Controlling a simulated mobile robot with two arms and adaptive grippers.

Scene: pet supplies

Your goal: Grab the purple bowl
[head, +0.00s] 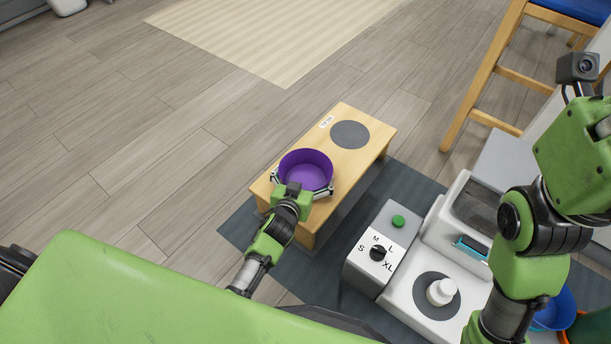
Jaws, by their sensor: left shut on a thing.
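The purple bowl (304,168) sits upright at the near end of a low wooden stand (347,184), and it looks empty. My left gripper (303,187) reaches in from below and is shut on the bowl, with its fingers around the outer wall on both sides. The gripper hides the bowl's near lower side. I cannot tell whether the bowl's base touches the stand. My right arm is at the right side of the view, but its gripper does not show.
A white machine with a size dial (377,253), a green button (398,221) and a white bottle (442,291) stands at the right. A wooden chair (493,72) is behind. Floor at left is clear.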

